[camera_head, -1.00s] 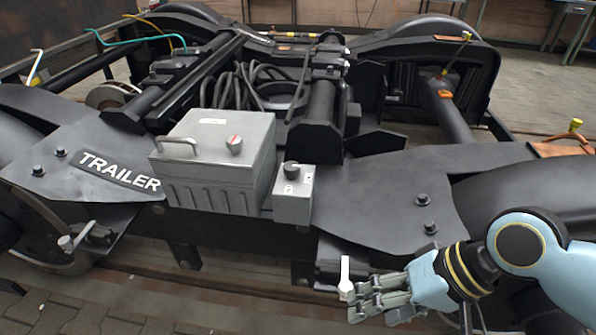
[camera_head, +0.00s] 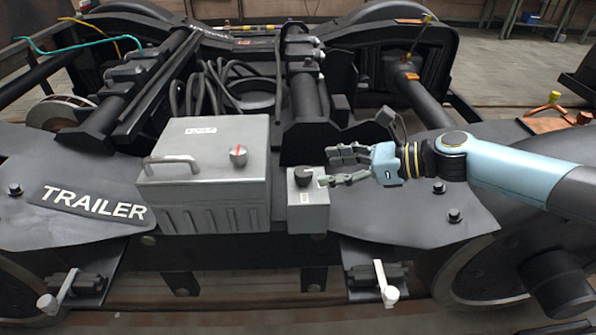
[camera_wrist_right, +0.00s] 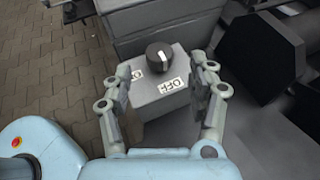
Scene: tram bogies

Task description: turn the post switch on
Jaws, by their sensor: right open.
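The post switch is a small grey box (camera_head: 307,212) with a black round knob (camera_head: 304,174) on top, beside the larger grey box. In the right wrist view the knob (camera_wrist_right: 158,57) has a white pointer mark. An OFF label (camera_wrist_right: 172,86) lies on the near side of the knob, and a second, partly hidden label (camera_wrist_right: 138,72) lies to its left. My right gripper (camera_head: 328,167) is open, just right of the knob. In the wrist view its fingers (camera_wrist_right: 165,68) stand on either side of the box, with nothing between the tips held. My left gripper is not in view.
A larger grey box (camera_head: 205,190) with a handle and red-marked knob (camera_head: 238,155) stands left of the switch. A black TRAILER plate (camera_head: 93,202) lies farther left. Black cables (camera_head: 235,85) and a bogie cylinder (camera_head: 308,95) are behind. White-handled levers (camera_head: 385,285) hang in front.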

